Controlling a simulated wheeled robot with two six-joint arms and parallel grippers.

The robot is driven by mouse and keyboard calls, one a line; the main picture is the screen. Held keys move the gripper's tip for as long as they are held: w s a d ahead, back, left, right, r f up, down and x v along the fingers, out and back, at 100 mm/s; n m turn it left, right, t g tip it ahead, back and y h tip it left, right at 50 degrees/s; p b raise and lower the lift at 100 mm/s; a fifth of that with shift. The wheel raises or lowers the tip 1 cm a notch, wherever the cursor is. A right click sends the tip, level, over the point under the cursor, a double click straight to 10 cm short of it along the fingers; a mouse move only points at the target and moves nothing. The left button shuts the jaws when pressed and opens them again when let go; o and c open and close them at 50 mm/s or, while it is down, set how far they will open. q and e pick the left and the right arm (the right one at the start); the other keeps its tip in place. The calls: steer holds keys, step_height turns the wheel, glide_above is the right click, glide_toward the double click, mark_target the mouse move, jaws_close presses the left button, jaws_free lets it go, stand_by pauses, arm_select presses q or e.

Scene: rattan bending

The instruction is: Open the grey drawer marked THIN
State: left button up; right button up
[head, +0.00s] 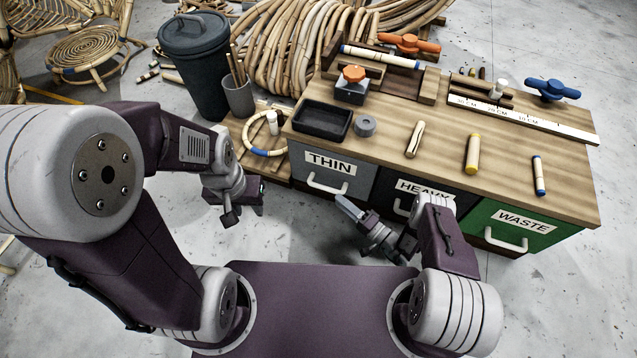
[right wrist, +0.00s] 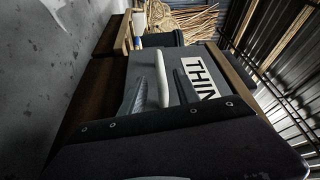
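The grey drawer marked THIN (head: 355,185) is at the left of the bench front and looks closed, flush with its neighbours. Its pale bar handle (head: 327,187) sits below the label. My right gripper (head: 347,205) is in front of this drawer, just right of the handle in the head view. In the right wrist view the two fingers (right wrist: 160,92) are apart, with the handle (right wrist: 162,65) showing between them; contact cannot be told. My left gripper (head: 250,197) hangs left of the bench, away from the drawer; its fingers are unclear.
The dark HEAVY drawer (head: 390,195) and green WASTE drawer (head: 480,217) are to the right. A black tray (head: 322,120), grey ring (head: 365,126) and rattan pieces lie on the bench top (head: 440,118). A dark bin (head: 197,60) stands behind left. Floor before the bench is clear.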

mark_target(323, 187)
steer(key=b+x, duration=0.1)
steer(key=x, duration=0.1)
steer(key=b+x, duration=0.1)
steer(key=x, duration=0.2)
steer(key=b+x, duration=0.2)
steer(key=shift+w+a+f, duration=0.2)
steer(key=shift+a, duration=0.1)
steer(key=shift+w+a+r, duration=0.2)
steer(key=shift+w+a, duration=0.05)
steer(key=shift+a, duration=0.05)
jaws_close()
stand_by(0.7)
